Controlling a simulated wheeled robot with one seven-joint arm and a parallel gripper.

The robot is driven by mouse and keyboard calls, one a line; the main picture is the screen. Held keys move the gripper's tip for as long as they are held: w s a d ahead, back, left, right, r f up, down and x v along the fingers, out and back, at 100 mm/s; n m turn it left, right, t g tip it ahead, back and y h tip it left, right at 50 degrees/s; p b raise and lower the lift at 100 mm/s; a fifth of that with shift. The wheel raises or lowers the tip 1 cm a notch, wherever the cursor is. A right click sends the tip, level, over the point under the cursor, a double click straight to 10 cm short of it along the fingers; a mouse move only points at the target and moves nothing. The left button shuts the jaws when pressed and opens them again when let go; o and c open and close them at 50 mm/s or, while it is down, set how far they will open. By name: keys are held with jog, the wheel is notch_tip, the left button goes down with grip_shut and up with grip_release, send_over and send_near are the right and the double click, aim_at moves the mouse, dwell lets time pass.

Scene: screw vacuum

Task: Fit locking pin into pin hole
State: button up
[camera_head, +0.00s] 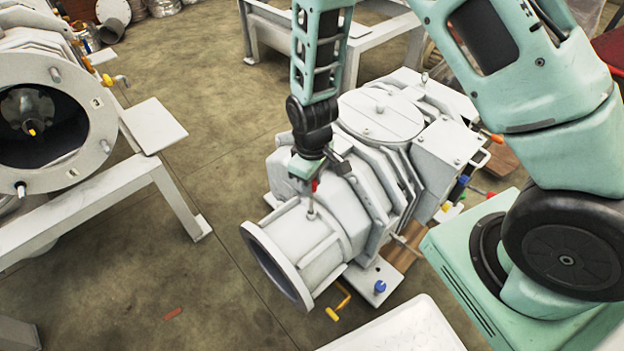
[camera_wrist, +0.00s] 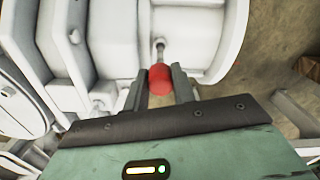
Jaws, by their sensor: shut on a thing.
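The locking pin has a red head and a thin metal shaft; it shows in the head view (camera_head: 311,205) and in the wrist view (camera_wrist: 160,79). My gripper (camera_head: 316,182) is shut on the red head, with one finger on each side of it, as the wrist view shows (camera_wrist: 160,86). The shaft points down at the upper side of the white pump casing (camera_head: 352,195), close behind its round open flange (camera_head: 268,268). The shaft's tip is at or just above the casing. I cannot tell whether it touches, and I cannot make out the pin hole.
A second white machine (camera_head: 62,75) with a large round opening stands on a white frame (camera_head: 150,175) at the left. A yellow crank handle (camera_head: 338,305) and a blue knob (camera_head: 380,287) are low beside the pump. The floor (camera_head: 215,230) between the machines is mostly clear.

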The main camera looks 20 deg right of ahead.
aim_at(312, 204)
jog(key=shift+f+b, duration=2.7)
jog(key=shift+f, duration=2.05)
jog(key=o, duration=1.1)
jog(key=shift+c, duration=0.2)
jog(key=shift+r, duration=0.15)
notch_tip(312, 204, up, 17)
jog(key=p, duration=0.4)
jog(key=shift+p, duration=0.4)
jog(key=shift+a+r, duration=0.1)
jog(key=shift+r, duration=0.05)
